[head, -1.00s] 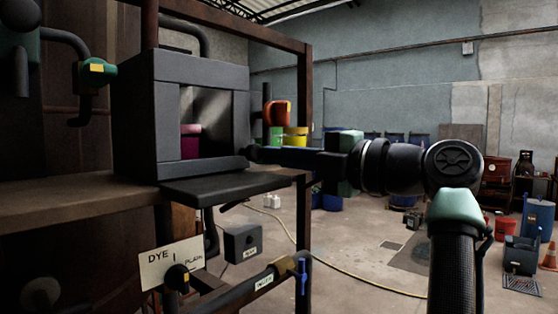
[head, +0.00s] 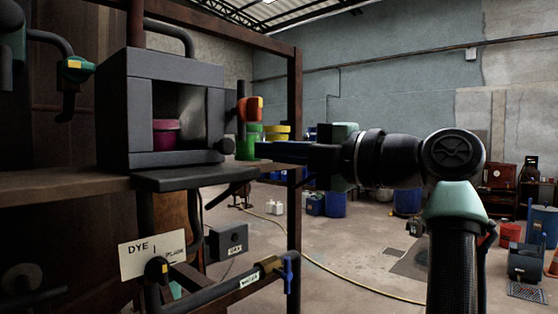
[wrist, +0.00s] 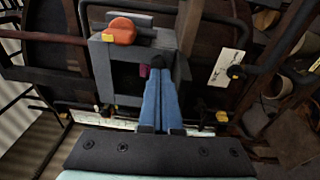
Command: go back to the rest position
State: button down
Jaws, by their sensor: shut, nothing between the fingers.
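My gripper (head: 262,151) points left in the head view, level with the right side of a grey box-shaped cabinet (head: 112,115) and apart from it. In the wrist view its two blue fingers (wrist: 160,88) lie together, shut, with nothing between them. The fingers overlap the cabinet (wrist: 104,72) there and hide part of its opening. The cabinet's front is open, and a magenta container (head: 166,135) stands inside. A dark flap (head: 195,176) juts out below the opening.
A wooden shelf (head: 60,184) carries the cabinet. A rusty post (head: 294,215) stands close to my arm. Green (head: 249,146) and yellow (head: 277,132) containers stand behind the gripper. A sign (head: 150,255) and a pipe with a blue-handled valve (head: 288,272) are below.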

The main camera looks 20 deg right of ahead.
jog(key=s+d+b, duration=0.1)
jog(key=s+d, duration=0.2)
jog(key=d, duration=0.6)
jog(key=w+a+f+m+h, duration=0.35)
jog(key=a+f+m, duration=0.2)
jog(key=f, duration=0.35)
jog(key=w+a+f+m+h, duration=0.2)
jog(key=w+a+f+m, duration=0.25)
jog(key=f+m, duration=0.35)
jog(key=s+a+f+m+t+h, duration=0.1)
jog(key=s+a+f+m+h, duration=0.35)
jog(key=a+f+m, duration=0.5)
jog(key=s+a+r+m+t, duration=0.1)
jog(key=s+a+r+m, duration=0.15)
jog(key=s+a, duration=0.35)
jog(key=s+r+t, duration=0.5)
jog(key=s+r, duration=0.1)
jog(key=r, duration=0.6)
jog(key=s+r+t, duration=0.5)
jog(key=s+r, duration=0.2)
jog(key=r, duration=0.6)
jog(key=shift+d, duration=0.2)
jog(key=c, duration=1.5)
grip_release()
jog(key=shift+c, duration=0.2)
